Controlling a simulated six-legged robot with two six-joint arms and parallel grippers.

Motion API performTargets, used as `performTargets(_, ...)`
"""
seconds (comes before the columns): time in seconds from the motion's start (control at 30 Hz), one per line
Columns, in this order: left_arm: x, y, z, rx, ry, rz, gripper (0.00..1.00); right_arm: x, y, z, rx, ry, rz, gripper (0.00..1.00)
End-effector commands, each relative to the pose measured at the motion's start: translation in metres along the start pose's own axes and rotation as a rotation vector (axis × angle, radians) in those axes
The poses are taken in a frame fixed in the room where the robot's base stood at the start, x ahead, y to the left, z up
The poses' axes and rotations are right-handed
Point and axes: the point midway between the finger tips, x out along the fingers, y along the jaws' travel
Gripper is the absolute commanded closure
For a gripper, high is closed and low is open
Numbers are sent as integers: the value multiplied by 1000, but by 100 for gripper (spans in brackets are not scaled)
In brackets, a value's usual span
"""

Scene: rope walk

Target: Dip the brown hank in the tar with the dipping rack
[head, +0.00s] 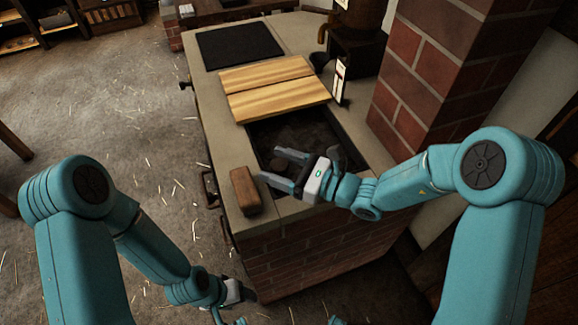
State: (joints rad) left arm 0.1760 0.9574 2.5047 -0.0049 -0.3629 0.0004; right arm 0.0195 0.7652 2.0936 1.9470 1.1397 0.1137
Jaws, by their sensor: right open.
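My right gripper (270,167) is open over the near part of a dark rectangular opening (318,133) in the brick stove's top. Its two fingers point left and are apart. The opening looks like the tar vat; its inside is very dark, and a dim brownish shape between the fingers cannot be made out. I cannot pick out the brown hank or the dipping rack for sure. My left gripper (229,316) hangs low in front of the stove, partly cut off by the bottom edge; its jaws are unclear.
Light wooden boards (274,88) lie just beyond the opening. A brown block (244,191) sits on the near left corner of the stove top (225,150). A black plate (240,46) lies farther back. A brick pillar (428,75) rises at the right.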

Motion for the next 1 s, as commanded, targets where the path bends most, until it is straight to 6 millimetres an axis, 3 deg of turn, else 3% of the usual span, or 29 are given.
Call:
performTargets(0.17,0,0,0,0,0,0,34,-3,-1,1,-1,-1,-1,32)
performTargets(0.27,2,-1,0,0,0,0,34,-14,-2,0,-1,-1,-4,32)
performTargets(0.7,9,-3,0,0,0,0,34,-124,-2,-1,0,2,-7,32)
performTargets(0.83,10,-4,0,0,0,0,34,-147,-1,-1,0,1,-5,32)
performTargets(1.0,10,-4,0,0,0,0,34,-162,0,-1,2,2,-1,32)
